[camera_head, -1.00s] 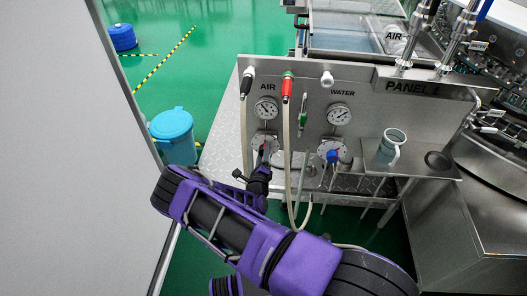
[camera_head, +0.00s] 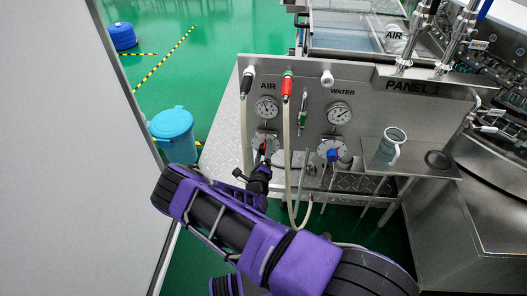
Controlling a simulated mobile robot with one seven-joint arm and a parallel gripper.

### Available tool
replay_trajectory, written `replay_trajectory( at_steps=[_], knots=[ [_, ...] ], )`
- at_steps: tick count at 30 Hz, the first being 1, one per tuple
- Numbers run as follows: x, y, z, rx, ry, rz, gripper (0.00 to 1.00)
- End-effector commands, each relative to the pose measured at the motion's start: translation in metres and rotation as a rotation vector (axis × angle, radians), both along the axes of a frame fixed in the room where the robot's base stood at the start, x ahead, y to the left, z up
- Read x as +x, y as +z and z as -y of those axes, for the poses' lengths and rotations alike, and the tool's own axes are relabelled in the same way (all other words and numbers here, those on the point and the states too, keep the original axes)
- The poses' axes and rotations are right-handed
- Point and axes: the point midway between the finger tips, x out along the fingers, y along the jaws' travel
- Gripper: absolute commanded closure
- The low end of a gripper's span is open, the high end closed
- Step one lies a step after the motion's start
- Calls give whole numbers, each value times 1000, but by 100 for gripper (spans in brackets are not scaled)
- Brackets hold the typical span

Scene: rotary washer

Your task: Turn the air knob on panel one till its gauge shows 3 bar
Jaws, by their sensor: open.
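The steel panel (camera_head: 385,115) marked PANEL 1 stands in the middle. Its air gauge (camera_head: 266,108) is a round white dial under the word AIR; the scale is too small to read. The air knob sits below this gauge on a round plate (camera_head: 259,137) and is mostly hidden by my gripper. My gripper (camera_head: 265,152) is open at the air knob, reaching up from below; whether it touches the knob cannot be told. The water gauge (camera_head: 339,113) and the blue water knob (camera_head: 333,155) are to the right.
A blue bin (camera_head: 174,135) stands at the left, near a pale wall (camera_head: 70,160).

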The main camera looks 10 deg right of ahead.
Motion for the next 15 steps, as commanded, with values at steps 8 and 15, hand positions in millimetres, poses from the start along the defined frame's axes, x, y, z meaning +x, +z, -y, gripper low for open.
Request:
replay_trajectory(
  at_steps=[8, 15],
  knots=[
    [-34, 0, -13, -1, 2, -3, 19],
    [-91, 0, -31, -1, 4, -3, 19]
  ],
)
